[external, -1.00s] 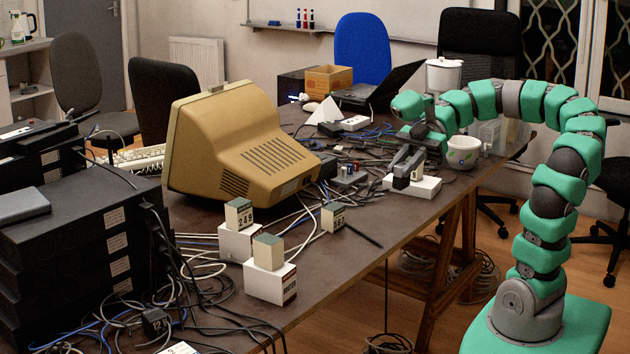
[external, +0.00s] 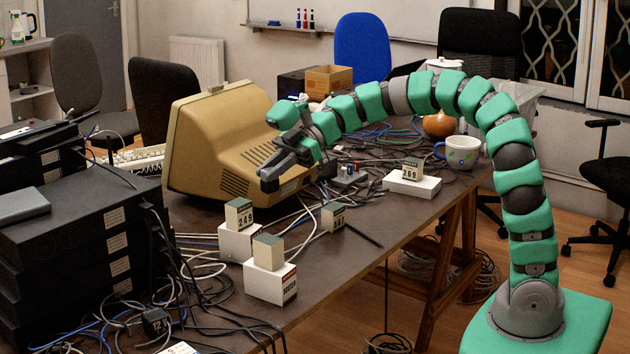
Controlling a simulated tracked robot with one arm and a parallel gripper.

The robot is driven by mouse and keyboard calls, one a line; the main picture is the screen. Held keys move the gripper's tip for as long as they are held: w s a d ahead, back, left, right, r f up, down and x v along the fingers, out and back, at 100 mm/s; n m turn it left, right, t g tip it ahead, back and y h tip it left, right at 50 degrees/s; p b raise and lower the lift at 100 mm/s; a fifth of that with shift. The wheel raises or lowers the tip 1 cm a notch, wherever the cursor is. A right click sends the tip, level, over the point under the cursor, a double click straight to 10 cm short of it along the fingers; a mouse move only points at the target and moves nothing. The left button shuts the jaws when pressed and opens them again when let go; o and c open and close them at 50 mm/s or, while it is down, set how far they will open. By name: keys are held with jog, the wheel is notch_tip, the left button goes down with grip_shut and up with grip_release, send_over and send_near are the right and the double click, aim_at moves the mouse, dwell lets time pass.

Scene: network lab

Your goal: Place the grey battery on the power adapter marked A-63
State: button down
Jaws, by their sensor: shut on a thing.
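My gripper (external: 272,170) is in front of the beige monitor, above the table, fingers pointing down and left. It is shut, but what it holds is too dark and small to make out. No A-63 mark is readable. A block marked 269 (external: 413,168) sits on a low white box (external: 398,183) at the right. A block marked 249 (external: 239,215) sits on a white box (external: 236,241). A cream block with a grey-green top (external: 268,254) sits on another white box (external: 266,283), whose side label is unreadable. A smaller block (external: 333,217) stands among cables, its label unclear.
The beige monitor (external: 225,130) is close behind my gripper. Black stacked units (external: 70,240) fill the left. Cables cover much of the table (external: 385,225). A white mug (external: 463,153) and an orange rounded thing (external: 438,125) stand at the right. The front right tabletop is mostly clear.

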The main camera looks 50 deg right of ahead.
jog(key=w+a, duration=0.4)
jog(key=a, duration=0.6)
jog(key=r+n+g, duration=0.2)
jog(key=g, duration=0.1)
send_over(155, 311)
notch_tip(155, 311, down, 15)
jog(key=shift+f+b, duration=0.1)
jog(key=shift+b, duration=0.55)
jog(key=c, duration=1.3)
grip_release()
jog(key=shift+o, duration=0.2)
